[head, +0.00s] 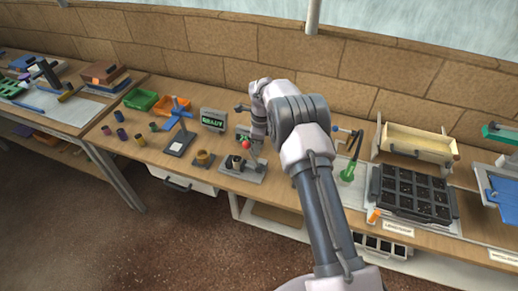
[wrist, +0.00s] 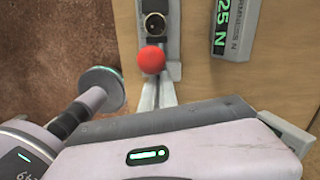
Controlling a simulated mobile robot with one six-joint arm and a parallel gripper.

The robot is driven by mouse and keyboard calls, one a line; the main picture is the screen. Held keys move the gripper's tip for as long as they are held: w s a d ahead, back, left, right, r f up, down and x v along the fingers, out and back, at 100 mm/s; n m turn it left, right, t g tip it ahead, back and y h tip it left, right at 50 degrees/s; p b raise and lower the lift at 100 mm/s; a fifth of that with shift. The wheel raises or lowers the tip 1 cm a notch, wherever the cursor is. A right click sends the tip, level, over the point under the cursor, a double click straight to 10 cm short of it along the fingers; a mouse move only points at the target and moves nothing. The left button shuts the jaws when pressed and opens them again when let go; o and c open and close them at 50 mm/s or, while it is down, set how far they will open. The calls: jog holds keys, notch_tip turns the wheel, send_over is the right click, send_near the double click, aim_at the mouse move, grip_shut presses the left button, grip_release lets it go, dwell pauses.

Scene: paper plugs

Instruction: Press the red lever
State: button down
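The red lever knob (head: 245,145) is a small red ball on a grey press stand (head: 243,174) in the middle of the bench. In the wrist view the red knob (wrist: 151,59) sits just beyond the body of my gripper, in front of the metal press (wrist: 172,40) with a round dark opening. My gripper (head: 257,148) points down close beside the knob, to its right in the head view. I cannot tell whether it touches the knob. No held object shows.
A small block with a brass-coloured ring (head: 203,158) and a blue-handled stand (head: 178,140) are to the left. A green-based tool (head: 347,173) and a black compartment tray (head: 412,192) are to the right.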

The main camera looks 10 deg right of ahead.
jog(key=shift+w+a+r, duration=0.1)
jog(key=shift+a+r, duration=0.05)
jog(key=shift+a, duration=0.2)
jog(key=d+r+p, duration=0.2)
jog(key=d+r, duration=0.1)
jog(key=r, duration=0.8)
jog(key=shift+d, duration=0.1)
